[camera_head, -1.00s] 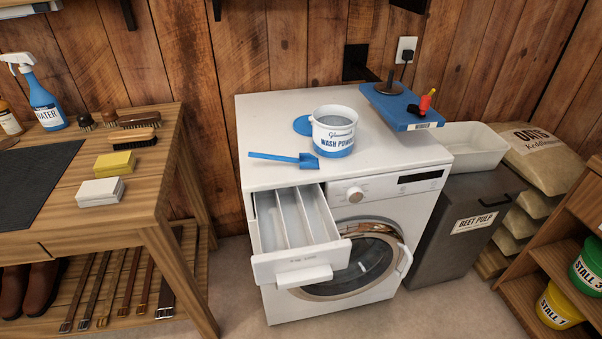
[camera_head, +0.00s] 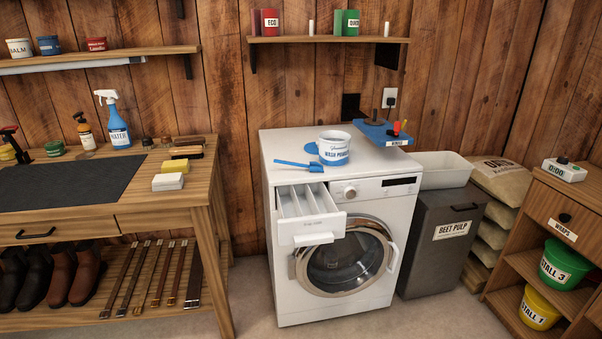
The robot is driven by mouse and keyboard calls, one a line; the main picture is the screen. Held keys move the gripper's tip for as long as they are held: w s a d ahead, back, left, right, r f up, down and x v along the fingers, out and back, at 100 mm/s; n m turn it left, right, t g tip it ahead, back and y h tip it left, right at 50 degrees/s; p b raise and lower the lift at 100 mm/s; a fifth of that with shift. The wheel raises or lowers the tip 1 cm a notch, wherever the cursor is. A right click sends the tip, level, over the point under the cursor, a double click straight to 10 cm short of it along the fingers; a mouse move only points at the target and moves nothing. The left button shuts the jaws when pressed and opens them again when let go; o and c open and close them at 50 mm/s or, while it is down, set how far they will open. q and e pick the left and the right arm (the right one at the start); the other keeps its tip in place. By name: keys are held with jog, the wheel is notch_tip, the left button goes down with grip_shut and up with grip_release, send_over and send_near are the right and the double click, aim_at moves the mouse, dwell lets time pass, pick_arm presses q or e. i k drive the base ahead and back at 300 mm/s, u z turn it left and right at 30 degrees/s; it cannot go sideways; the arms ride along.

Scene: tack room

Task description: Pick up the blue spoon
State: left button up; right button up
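The blue spoon (camera_head: 297,164) lies on top of the white washing machine (camera_head: 268,158), near its front left edge. Its scoop end is at the right, close beside the white and blue wash powder tub (camera_head: 334,153); I cannot tell whether they touch. The tub stands upright and looks uncovered. Neither of my grippers is in view.
A blue tray (camera_head: 384,132) with small items sits at the machine's back right. A wooden bench (camera_head: 150,205) stands at the left, with a gap before the machine. A beet pulp bin (camera_head: 436,265) stands at the right. A wall shelf (camera_head: 330,39) hangs above. The open drawer juts forward.

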aim_at(299, 165)
jog(key=u, duration=0.75)
jog(key=i, duration=0.65)
jog(key=u, duration=0.65)
jog(key=i, duration=0.75)
jog(key=z, duration=0.4)
